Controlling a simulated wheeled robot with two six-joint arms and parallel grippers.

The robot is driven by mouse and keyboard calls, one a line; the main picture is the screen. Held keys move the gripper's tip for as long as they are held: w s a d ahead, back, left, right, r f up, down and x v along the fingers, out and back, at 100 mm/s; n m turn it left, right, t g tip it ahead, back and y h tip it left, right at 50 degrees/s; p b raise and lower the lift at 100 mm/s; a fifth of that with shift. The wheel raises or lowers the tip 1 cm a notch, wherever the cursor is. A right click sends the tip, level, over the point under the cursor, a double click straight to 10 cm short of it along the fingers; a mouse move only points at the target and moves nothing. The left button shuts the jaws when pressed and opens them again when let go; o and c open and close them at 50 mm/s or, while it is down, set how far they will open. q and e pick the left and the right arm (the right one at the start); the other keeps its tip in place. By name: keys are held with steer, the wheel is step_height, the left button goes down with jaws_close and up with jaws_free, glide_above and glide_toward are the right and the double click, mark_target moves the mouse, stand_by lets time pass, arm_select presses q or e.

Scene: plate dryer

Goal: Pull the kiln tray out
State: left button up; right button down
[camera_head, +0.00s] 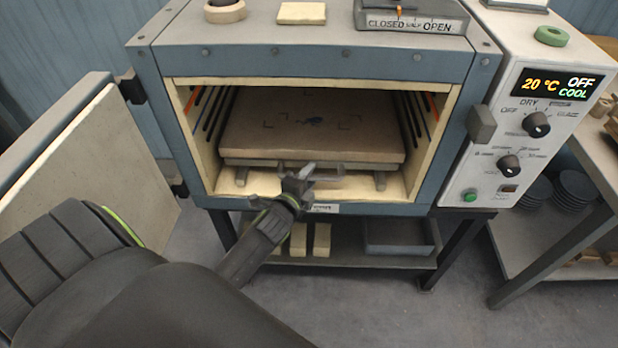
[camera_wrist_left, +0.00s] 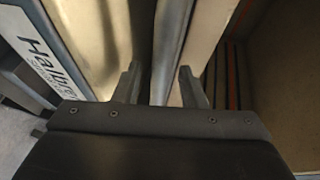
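The kiln tray (camera_head: 312,125) is a brown slab with dark marks on top, lying flat inside the open kiln (camera_head: 325,52). A grey bar that looks like its handle (camera_head: 328,180) shows at its front, partly hidden by my gripper. My left gripper (camera_head: 298,178) is at the kiln mouth, in front of the tray's front edge. In the left wrist view its two fingers (camera_wrist_left: 160,86) stand apart, with a strip of the tray's front beyond them. I cannot tell whether the handle lies between the fingers. My right gripper is not in view.
The kiln door (camera_head: 95,165) stands open at the left. A control panel (camera_head: 535,120) reading 20 °C, OFF and COOL is on the right. Below are a shelf with pale blocks (camera_head: 310,240) and a grey bin (camera_head: 398,236). Bare floor lies in front.

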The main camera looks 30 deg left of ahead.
arm_select(q)
steer(key=shift+w, duration=0.15)
jaws_close()
stand_by(0.4)
